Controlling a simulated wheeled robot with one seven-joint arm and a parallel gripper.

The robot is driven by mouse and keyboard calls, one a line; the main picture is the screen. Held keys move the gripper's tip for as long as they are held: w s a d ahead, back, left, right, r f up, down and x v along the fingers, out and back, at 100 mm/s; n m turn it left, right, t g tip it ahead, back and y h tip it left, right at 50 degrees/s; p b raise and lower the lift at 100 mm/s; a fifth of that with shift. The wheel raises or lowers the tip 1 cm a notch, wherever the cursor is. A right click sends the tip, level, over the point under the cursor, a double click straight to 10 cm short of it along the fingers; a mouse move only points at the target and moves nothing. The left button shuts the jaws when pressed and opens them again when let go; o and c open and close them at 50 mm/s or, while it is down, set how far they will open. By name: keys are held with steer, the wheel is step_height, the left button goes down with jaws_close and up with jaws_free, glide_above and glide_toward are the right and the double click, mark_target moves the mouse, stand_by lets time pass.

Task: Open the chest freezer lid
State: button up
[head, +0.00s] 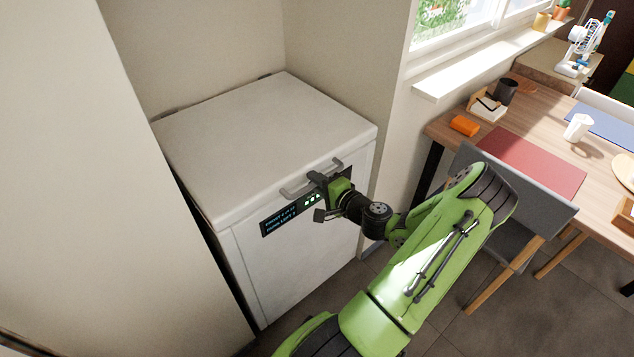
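The white chest freezer (290,265) stands in a wall recess. Its lid (262,140) is closed and lies flat on the body. A grey bar handle (291,192) runs along the lid's front edge, with its middle partly hidden by my gripper. My gripper (319,196) is at the freezer's front, with its dark fingers spread apart. The upper finger is at the middle of the handle and the lower one is below it, in front of the display panel (277,221). I cannot tell whether the fingers touch the handle.
Walls close in the freezer on the left and behind. A grey chair (520,205) is close beside my arm. Bare floor (465,325) shows at the lower right.

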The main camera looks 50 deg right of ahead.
jaws_close()
steer(key=shift+r, duration=0.1)
